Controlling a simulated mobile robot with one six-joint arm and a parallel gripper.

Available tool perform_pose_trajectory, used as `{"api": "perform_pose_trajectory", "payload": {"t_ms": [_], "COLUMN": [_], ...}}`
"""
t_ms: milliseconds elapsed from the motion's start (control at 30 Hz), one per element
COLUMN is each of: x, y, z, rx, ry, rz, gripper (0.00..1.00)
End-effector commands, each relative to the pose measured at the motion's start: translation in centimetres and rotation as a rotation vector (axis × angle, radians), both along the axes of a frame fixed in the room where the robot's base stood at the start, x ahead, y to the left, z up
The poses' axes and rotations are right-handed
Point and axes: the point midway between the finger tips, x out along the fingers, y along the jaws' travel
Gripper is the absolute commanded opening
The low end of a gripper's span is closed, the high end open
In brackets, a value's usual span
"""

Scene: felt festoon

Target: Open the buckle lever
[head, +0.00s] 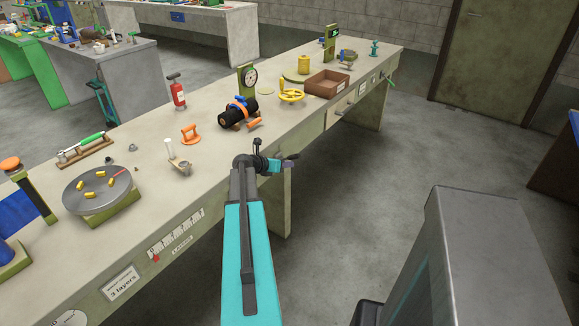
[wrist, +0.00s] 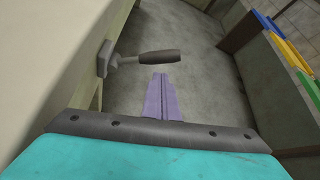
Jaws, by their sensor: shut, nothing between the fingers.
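My gripper (head: 288,162) is beside the bench's front edge in the head view, pointing right along it. Its purple fingers (wrist: 161,98) are shut and empty in the wrist view. A dark roll (head: 237,113) with a blue and orange band (head: 240,106) lies on the bench, behind and left of my gripper and apart from it. A buckle lever may be on this band, but it is too small to tell. In the wrist view a dark-gripped handle (wrist: 150,57) sticks out from the bench's front face, beyond my fingertips and not touching them.
The long bench (head: 140,218) carries a yellow handwheel (head: 291,95), a brown tray (head: 326,84), an orange stand (head: 190,133), a red extinguisher (head: 177,92) and a round turntable (head: 97,190). Open floor (head: 340,205) lies right of the bench. A grey cabinet-like block (head: 505,250) stands at lower right.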

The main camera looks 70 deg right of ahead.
Motion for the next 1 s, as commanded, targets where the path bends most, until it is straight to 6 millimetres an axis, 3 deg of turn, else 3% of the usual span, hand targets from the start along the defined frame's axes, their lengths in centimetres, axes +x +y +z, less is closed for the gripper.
{"api": "perform_pose_trajectory", "payload": {"t_ms": [600,1000], "x": [4.1,4.8], "y": [7.3,8.4], "z": [4.6,5.4], "rx": [-0.002,0.0], "ry": [-0.001,0.0], "rz": [-0.001,-0.001], "gripper": [0.0,0.0]}}
